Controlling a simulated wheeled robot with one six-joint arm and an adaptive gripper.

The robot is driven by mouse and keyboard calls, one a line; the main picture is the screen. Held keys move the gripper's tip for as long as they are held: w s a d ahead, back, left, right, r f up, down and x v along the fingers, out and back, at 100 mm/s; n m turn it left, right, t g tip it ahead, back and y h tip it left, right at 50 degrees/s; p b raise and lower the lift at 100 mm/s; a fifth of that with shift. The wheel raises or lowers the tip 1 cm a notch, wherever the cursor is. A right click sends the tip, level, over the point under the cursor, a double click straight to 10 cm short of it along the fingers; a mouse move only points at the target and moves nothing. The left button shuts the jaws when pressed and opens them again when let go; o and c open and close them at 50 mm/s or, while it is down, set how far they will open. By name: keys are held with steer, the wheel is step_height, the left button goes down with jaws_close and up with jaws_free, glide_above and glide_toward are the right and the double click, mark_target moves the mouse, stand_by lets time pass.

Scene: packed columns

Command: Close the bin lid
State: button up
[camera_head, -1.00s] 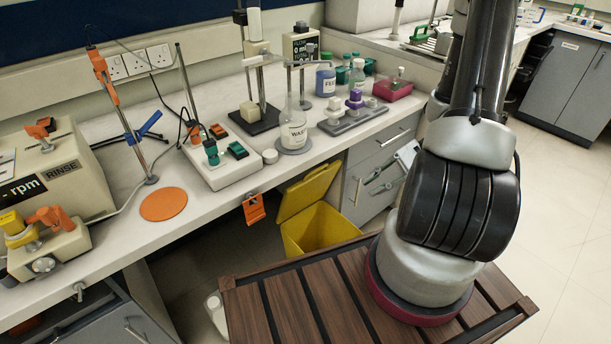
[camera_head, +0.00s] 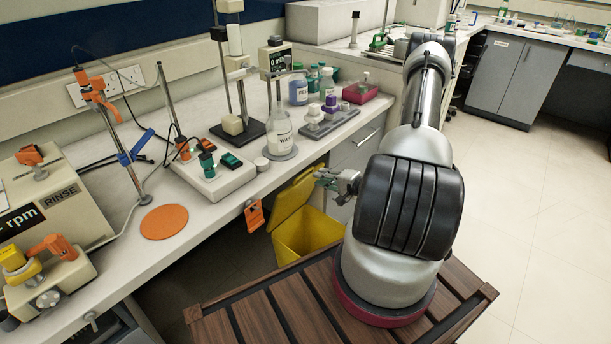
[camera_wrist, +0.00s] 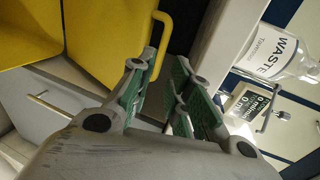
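The yellow bin (camera_head: 308,238) stands on the floor under the bench edge. Its lid (camera_head: 292,203) is raised and leans up toward the bench, with the bin mouth uncovered. My gripper (camera_head: 324,178) is beside the lid's upper right edge, partly hidden by my arm. In the wrist view the lid (camera_wrist: 105,40) is a yellow panel with a looped yellow handle (camera_wrist: 163,32). The green-padded fingers of my gripper (camera_wrist: 160,70) are apart, with nothing between them. The handle's lower end shows close to the left fingertip; I cannot tell whether they touch.
The bench edge overhangs beside the lid, with an orange tag (camera_head: 254,215) hanging there. A waste bottle (camera_head: 281,135) stands on the bench above. Grey drawers (camera_head: 357,150) are behind the bin. The floor at right (camera_head: 530,220) is clear.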

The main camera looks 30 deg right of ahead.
mark_target(306, 173)
steer(key=x, duration=0.7)
steer(key=shift+w, duration=0.3)
steer(key=shift+a, duration=0.1)
jaws_close()
